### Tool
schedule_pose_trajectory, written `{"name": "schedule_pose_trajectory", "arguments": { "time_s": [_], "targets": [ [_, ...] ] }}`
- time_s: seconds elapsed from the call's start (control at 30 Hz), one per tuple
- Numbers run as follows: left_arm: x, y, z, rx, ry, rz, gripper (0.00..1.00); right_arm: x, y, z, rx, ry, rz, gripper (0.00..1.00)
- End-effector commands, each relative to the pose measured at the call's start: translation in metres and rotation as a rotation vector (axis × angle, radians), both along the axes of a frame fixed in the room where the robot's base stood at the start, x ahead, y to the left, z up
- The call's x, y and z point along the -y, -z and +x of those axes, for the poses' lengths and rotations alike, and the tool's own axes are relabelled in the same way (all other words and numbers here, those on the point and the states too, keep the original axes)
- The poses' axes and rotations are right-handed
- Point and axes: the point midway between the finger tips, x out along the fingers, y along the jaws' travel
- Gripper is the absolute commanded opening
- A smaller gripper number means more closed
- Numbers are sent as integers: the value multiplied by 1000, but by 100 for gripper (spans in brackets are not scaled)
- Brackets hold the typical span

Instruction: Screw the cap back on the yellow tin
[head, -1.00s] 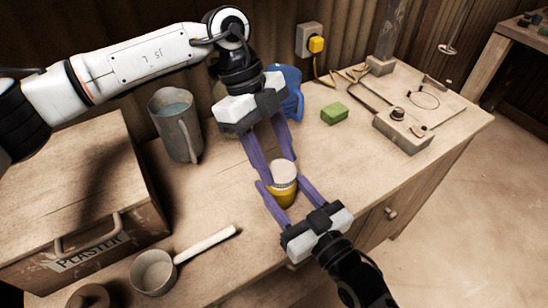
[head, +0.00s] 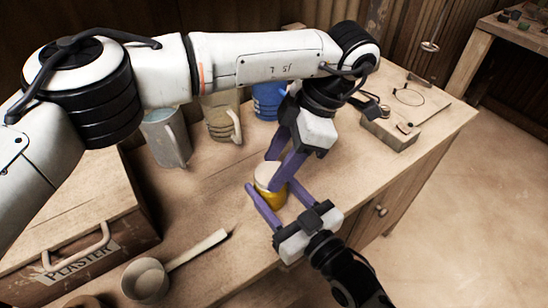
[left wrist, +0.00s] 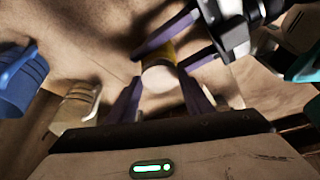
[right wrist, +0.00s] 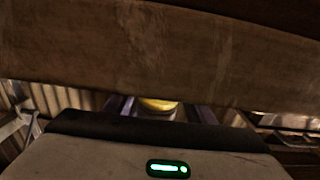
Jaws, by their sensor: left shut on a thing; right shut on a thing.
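The yellow tin (head: 272,199) stands upright near the front edge of the bench, with the pale cap (head: 265,173) on its top. My left gripper (head: 272,175) comes down from above and is shut on the cap. The left wrist view shows the cap (left wrist: 160,77) between its purple fingers. My right gripper (head: 270,198) reaches in from the front and is shut around the tin's body. The right wrist view shows a yellow strip of the tin (right wrist: 158,104) between its fingers. I cannot tell how far the cap is threaded.
A grey jug (head: 166,138), a beige jug (head: 220,118) and a blue jug (head: 268,100) stand behind. A plaster box (head: 75,235) and a ladle (head: 147,281) are at left. A small block with a fixture (head: 388,130) is at right. The bench between is mostly clear.

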Motion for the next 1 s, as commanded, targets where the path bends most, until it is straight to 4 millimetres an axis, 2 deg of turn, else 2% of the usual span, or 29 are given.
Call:
{"name": "schedule_pose_trajectory", "arguments": {
  "time_s": [0.03, 0.27, 0.5, 0.6, 0.7, 0.83, 0.87, 0.93, 1.0],
  "targets": [
    [-1, -1, -2, 3, 134, 1, 23, -1, 1, -1, -2, -1, -2, 0],
    [-5, -1, -9, 2, 742, 0, 23, -1, 1, -1, -2, -2, 0, 0],
    [-14, 0, -13, 2, 1435, -3, 23, -1, 1, -1, -2, -2, 0, 0],
    [-16, 1, -13, 0, 1650, -3, 23, -1, 1, -1, -2, -2, 0, 0],
    [-16, 1, -14, -2, 1764, -1, 23, -1, 1, -1, -2, -1, 0, 0],
    [-15, 1, -14, -5, 1757, 0, 23, 0, 1, -1, -2, -1, 0, 0],
    [-15, 1, -14, -4, 1756, 0, 51, 0, 1, -1, -2, -1, 0, 0],
    [-15, 1, -14, -5, 1756, 0, 63, 0, 1, 0, -2, -1, 0, 0],
    [-15, 1, -14, -6, 1755, -1, 65, 0, 1, 0, -2, -1, -1, 0]
  ]
}}
